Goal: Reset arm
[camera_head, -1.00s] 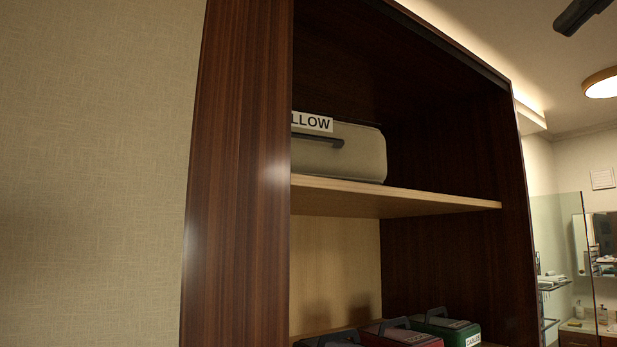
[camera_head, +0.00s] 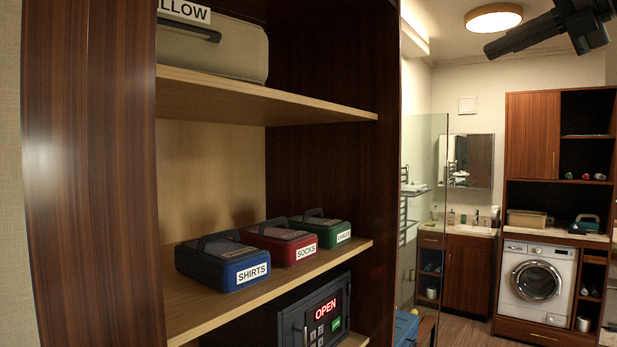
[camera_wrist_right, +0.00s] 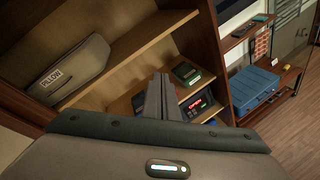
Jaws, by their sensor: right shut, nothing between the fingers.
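My right gripper (camera_head: 490,50) shows dark at the top right corner of the head view, raised near the ceiling and pointing left. It holds nothing. In the right wrist view its two grey fingers (camera_wrist_right: 160,80) are together, in front of the wooden shelving, with no object between them. My left gripper is in neither view.
The open wardrobe has a pillow bag (camera_head: 215,48) on its upper shelf (camera_head: 260,98). Blue (camera_head: 222,265), red (camera_head: 282,243) and green (camera_head: 322,230) boxes stand below, above a safe (camera_head: 315,315) reading OPEN. A glass panel (camera_head: 425,200) and a washer (camera_head: 537,280) are farther right.

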